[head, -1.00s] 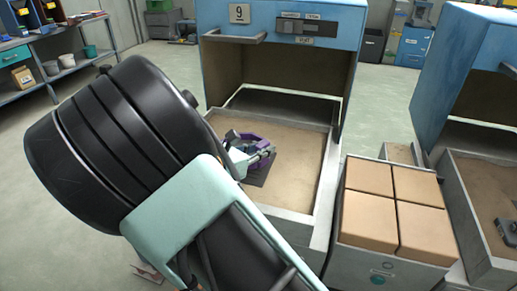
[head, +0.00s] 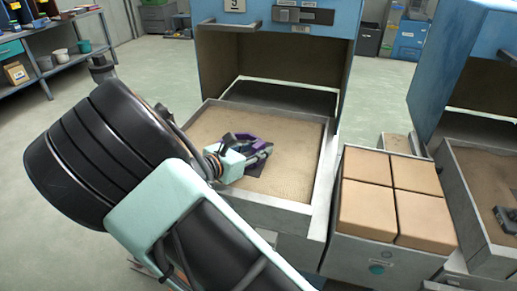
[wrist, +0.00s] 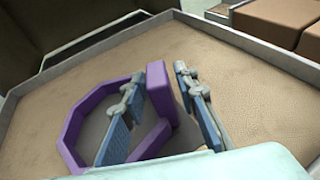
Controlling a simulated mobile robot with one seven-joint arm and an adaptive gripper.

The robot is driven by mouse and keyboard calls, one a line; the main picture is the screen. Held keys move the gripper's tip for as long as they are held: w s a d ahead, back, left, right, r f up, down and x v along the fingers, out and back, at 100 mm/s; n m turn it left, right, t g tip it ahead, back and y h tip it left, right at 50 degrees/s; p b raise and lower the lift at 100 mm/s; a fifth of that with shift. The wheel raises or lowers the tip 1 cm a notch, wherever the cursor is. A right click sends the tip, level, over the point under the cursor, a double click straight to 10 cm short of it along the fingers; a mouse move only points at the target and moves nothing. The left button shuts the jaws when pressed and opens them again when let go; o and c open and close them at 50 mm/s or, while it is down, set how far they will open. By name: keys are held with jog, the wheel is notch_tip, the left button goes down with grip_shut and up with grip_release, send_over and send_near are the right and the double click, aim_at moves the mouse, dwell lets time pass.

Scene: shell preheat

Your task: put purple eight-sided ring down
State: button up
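The purple eight-sided ring (wrist: 86,108) is low over or on the sandy bed of the open drawer (head: 287,180). In the head view, the ring (head: 252,146) shows partly behind my gripper, with a dark patch beneath it. My gripper (wrist: 160,75) straddles the ring's right wall in the wrist view, with one blue-padded finger inside the ring and one outside. The fingers stand wider than the wall, and a gap shows beside the outer finger. The ring's near side is partly hidden by my gripper. I cannot tell exactly how it touches the sand.
A blue furnace (head: 275,50) stands behind the drawer. A grey crate of tan blocks (head: 380,175) is to the right, beside a second blue furnace (head: 465,80). The drawer has raised grey rims. The sand right of the ring is clear.

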jog(key=shift+o, duration=0.2)
jog(key=shift+r, duration=0.15)
jog(key=shift+s+a+r, duration=0.15)
jog(key=shift+a, duration=0.1)
jog(key=p+v, duration=0.3)
jog(key=v, duration=0.8)
jog(key=shift+s+r, duration=0.1)
jog(key=shift+s, duration=0.1)
